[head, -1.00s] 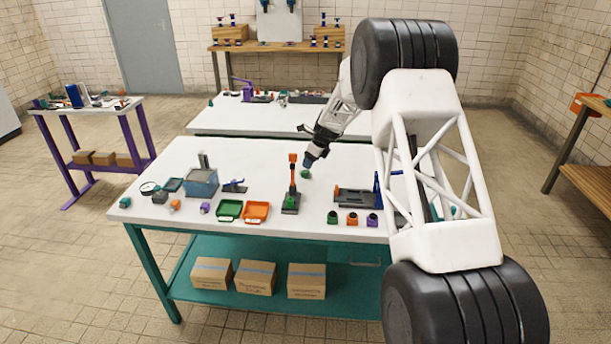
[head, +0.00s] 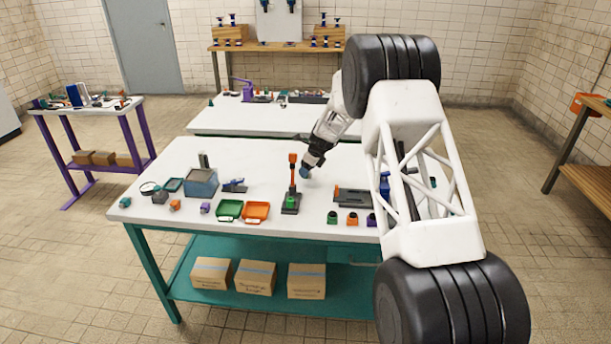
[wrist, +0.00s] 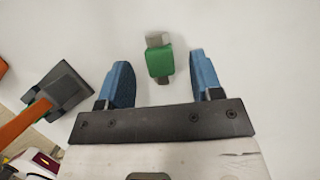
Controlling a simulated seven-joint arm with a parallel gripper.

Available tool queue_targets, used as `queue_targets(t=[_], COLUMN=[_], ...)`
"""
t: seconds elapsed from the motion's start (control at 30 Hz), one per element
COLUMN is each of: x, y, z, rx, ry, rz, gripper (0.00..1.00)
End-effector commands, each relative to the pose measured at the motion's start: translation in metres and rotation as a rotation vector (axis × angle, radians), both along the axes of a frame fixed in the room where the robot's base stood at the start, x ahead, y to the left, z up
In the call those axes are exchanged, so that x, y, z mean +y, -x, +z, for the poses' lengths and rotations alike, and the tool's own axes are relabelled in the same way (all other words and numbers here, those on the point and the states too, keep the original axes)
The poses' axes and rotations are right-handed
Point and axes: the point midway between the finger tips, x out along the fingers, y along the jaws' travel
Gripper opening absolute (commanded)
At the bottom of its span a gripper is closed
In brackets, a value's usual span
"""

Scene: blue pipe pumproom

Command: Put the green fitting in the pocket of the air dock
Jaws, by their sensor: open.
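The green fitting (wrist: 160,62), a green block with grey ends, lies on the white table in the wrist view. My gripper (wrist: 160,70) is open, with its two blue fingers left and right of the fitting and a visible gap on each side. In the head view my gripper (head: 305,172) is low over the table, right of the orange-levered stand, and hides the fitting. I cannot tell for certain which fixture is the air dock; a dark grey fixture (head: 352,196) stands right of my gripper, partly behind my own body.
The orange-levered stand (head: 291,190) is close left of my gripper; its grey base (wrist: 65,85) shows in the wrist view. Green (head: 229,209) and orange (head: 256,211) trays lie front left. Several small coloured blocks (head: 352,218) sit near the front edge.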

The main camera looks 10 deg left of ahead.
Motion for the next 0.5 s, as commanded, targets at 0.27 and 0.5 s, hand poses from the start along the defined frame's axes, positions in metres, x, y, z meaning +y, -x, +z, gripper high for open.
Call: queue_targets(t=[0.27, 0.5], x=[0.0057, 0.0056], y=[-0.002, -0.002], z=[-0.0135, -0.0135], rx=[0.0, 0.0], ry=[0.0, 0.0], rz=[0.001, 0.0], gripper=[0.6, 0.6])
